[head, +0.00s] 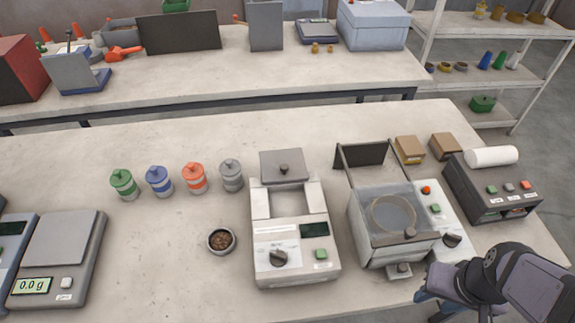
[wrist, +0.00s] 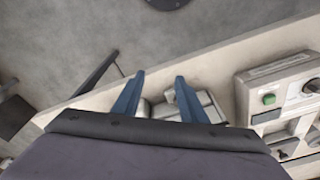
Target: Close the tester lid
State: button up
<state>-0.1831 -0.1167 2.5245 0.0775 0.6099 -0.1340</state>
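Two machines on the front bench have lid-like parts, and I cannot tell for certain which is the tester. The middle white machine (head: 296,240) has a grey lid (head: 283,166) with a dark knob, standing raised at its back. The right machine (head: 385,245) has a clear window cover (head: 391,214) lying over its top, with a knob at the front, and a dark panel (head: 362,155) raised behind on two arms. My gripper (head: 432,297) is at the bench's front right, near the right machine. In the wrist view my gripper (wrist: 159,76) is open, its blue fingers apart.
Several coloured canisters (head: 195,178) and a bowl of pellets (head: 221,241) stand left of the middle machine. A scale (head: 62,240) is at far left. A dark printer-like unit (head: 495,190) and two cardboard boxes (head: 410,149) stand at right. Bare bench lies in front of the canisters.

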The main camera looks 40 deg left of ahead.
jog(key=w+a+r+n+t+y, duration=0.1)
jog(key=a+n, duration=0.1)
jog(key=a, duration=0.3)
jog(key=w+a+r+n+t+y+p, duration=0.1)
jog(key=w+a+r+n, duration=0.1)
jog(key=a, duration=0.4)
jog(key=w+a+r+n, duration=0.1)
jog(key=a+n, duration=0.1)
jog(key=a, duration=0.4)
jog(key=shift+w+a+r+t+y, duration=0.1)
jog(key=shift+w+r+t+y, duration=0.1)
jog(key=shift+r+t+y, duration=0.2)
jog(key=w+a+f+n+t+y+b, duration=0.1)
jog(key=w+a+y+b, duration=0.1)
jog(key=a, duration=0.3)
jog(key=w+a+f+t+y+b, duration=0.1)
jog(key=w+a+f+t+b, duration=0.15)
jog(key=a, duration=0.25)
jog(key=n+y+b, duration=0.2)
jog(key=y, duration=0.3)
send_near(284, 167)
jog(key=shift+g, duration=0.45)
jog(key=shift+w+p+x, duration=0.15)
jog(key=shift+p+x, duration=0.3)
jog(key=shift+x, duration=1.35)
jog(key=shift+w+p+x, duration=0.15)
jog(key=shift+p+x, duration=0.3)
jog(key=shift+x, duration=1.35)
jog(key=shift+d+r, duration=0.1)
jog(key=shift+r, duration=0.1)
